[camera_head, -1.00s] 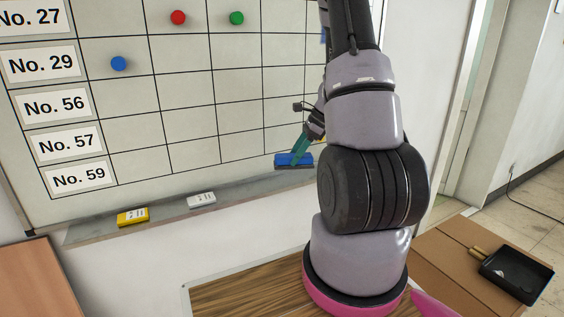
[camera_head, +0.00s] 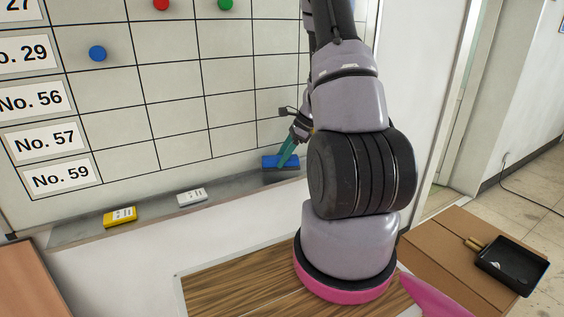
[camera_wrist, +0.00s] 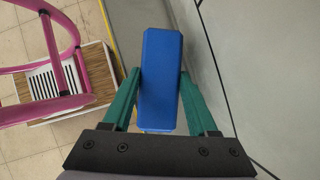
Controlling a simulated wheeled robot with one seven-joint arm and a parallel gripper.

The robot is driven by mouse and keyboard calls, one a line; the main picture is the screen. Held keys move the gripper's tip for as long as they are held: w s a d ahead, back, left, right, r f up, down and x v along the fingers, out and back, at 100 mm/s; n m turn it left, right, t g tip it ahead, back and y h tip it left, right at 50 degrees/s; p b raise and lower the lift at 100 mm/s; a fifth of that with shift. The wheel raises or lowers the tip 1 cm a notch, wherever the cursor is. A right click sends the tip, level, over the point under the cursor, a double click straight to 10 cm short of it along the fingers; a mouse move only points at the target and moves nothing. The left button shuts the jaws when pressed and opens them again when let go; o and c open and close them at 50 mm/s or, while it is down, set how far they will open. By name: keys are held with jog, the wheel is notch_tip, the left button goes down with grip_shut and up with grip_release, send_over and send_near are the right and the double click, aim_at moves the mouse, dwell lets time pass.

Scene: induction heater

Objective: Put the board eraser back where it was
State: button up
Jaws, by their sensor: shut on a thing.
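The board eraser (camera_head: 281,163) has a blue top and a dark underside. It is at the right part of the tray ledge (camera_head: 235,190) below the whiteboard (camera_head: 180,120). My gripper (camera_head: 287,160) is shut on it from above, with its green fingers on the eraser's sides. In the wrist view the blue eraser (camera_wrist: 160,80) sits between the two green fingers, beside the board (camera_wrist: 245,60). Whether its underside touches the ledge I cannot tell.
A yellow box (camera_head: 120,216) and a white box (camera_head: 192,198) lie on the ledge to the left. A wooden table (camera_head: 240,290) stands in front. The ledge between white box and eraser is clear.

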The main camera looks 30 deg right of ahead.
jog(key=shift+f, duration=0.65)
jog(key=shift+w+f, duration=0.25)
jog(key=shift+s, duration=0.1)
jog(key=shift+f, duration=0.1)
jog(key=o, duration=1.3)
